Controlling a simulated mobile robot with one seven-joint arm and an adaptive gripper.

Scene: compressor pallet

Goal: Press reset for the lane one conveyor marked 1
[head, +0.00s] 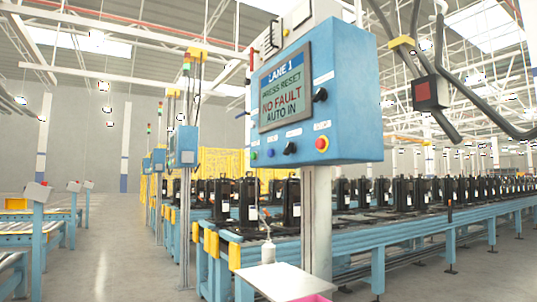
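A blue control box (345,75) stands on a pale post at centre. Its tilted screen (285,91) reads "LANE 1", "PRESS RESET", "NO FAULT" and "AUTO IN". Below the screen are a green button (254,155), a blue button (271,153), a black knob (290,148) and a red button on a yellow ring (322,143). A black switch (320,95) sits right of the screen. The small labels are too small to read surely. My gripper is not in view.
A blue-framed conveyor (400,232) carrying several black units runs behind the post. A white flat surface (283,281) with a bottle (268,252) sits below the box. Cables and a dark box (430,92) hang upper right. The left aisle floor (115,262) is clear.

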